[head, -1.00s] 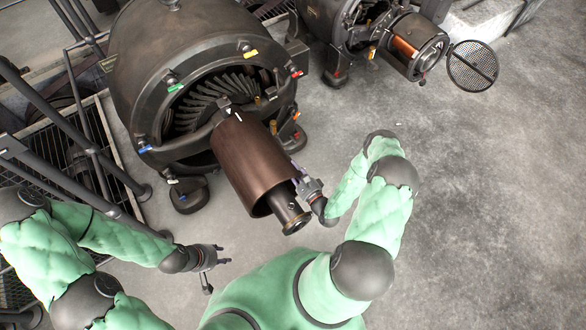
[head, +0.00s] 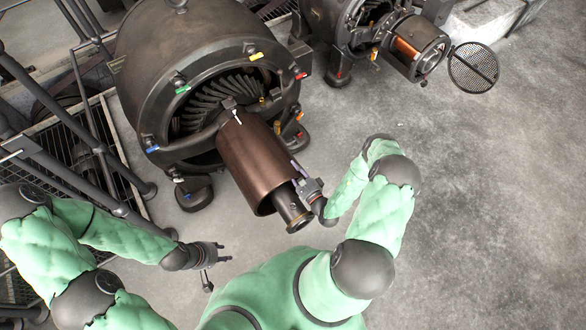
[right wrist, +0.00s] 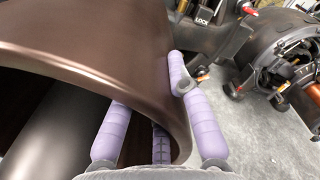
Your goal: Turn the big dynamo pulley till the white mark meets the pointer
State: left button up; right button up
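The big dynamo pulley (head: 245,165) is a brown cylinder on the front of the large dark dynamo (head: 165,55). A white mark (head: 238,118) shows on its far edge, just beside and below the small dark pointer (head: 229,103). At this size I cannot tell whether they line up exactly. My right gripper (head: 303,180) is at the pulley's near rim. In the right wrist view its purple fingers (right wrist: 160,110) straddle the rim, at least one inside and one against the outside. My left gripper (head: 220,258) is open and empty, apart from the pulley at lower left.
Colored tags sit around the dynamo's housing ring. Dark railings (head: 85,135) and floor grating are on the left. The concrete floor at right (head: 500,210) is clear.

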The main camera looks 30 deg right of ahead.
jog(key=o, duration=0.3)
jog(key=s, duration=1.2)
jog(key=shift+d, duration=0.45)
